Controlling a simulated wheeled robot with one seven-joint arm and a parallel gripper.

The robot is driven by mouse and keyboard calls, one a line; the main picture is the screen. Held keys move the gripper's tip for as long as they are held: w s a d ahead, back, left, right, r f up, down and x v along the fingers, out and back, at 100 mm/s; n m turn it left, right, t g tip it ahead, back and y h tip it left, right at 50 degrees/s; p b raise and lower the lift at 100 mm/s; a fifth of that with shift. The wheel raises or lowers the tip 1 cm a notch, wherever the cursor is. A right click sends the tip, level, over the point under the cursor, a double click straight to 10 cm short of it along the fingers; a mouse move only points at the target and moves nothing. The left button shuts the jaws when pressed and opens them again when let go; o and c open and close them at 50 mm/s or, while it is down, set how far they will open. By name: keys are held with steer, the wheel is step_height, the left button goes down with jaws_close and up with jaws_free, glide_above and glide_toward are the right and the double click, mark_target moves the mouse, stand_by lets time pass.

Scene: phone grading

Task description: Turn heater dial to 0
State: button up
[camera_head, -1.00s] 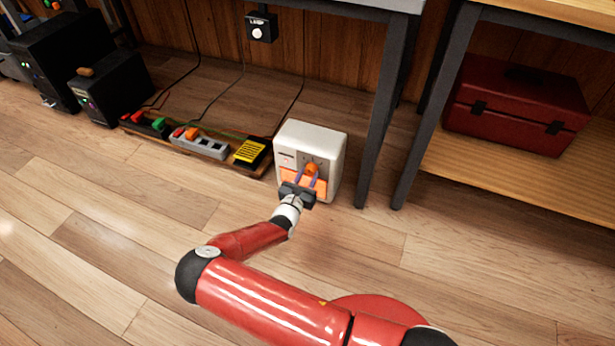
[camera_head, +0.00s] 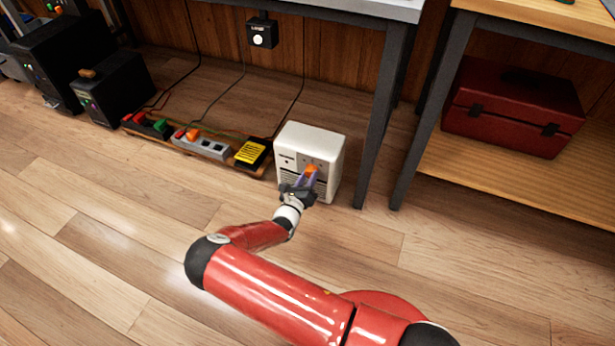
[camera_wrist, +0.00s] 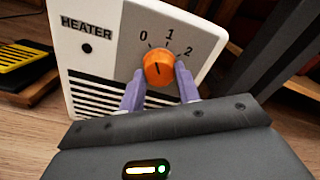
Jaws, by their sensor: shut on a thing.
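The white heater (camera_head: 310,137) stands upright on the floor. Its label HEATER and dark slots show in the wrist view (camera_wrist: 88,52). The orange dial (camera_wrist: 158,69) sits on the heater's grey panel, below the printed 0, 1 and 2. A dark line marks the dial's face; I cannot tell for sure which number it points at. My gripper (camera_wrist: 160,85) is shut on the dial, with one purple finger on each side of it. The dial (camera_head: 311,169) and gripper (camera_head: 306,177) also show in the head view, where my gripper covers part of the heater's front.
A power strip (camera_head: 205,146) and a black-and-yellow box (camera_head: 253,153) lie left of the heater. A dark table leg (camera_head: 378,125) stands close on its right. A red toolbox (camera_head: 515,108) sits on a low shelf. The floor in front is clear.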

steer(key=shift+n, duration=1.2)
steer(key=o, duration=1)
steer(key=p+v, duration=0.1)
steer(key=v, duration=0.7)
steer(key=shift+w, duration=0.1)
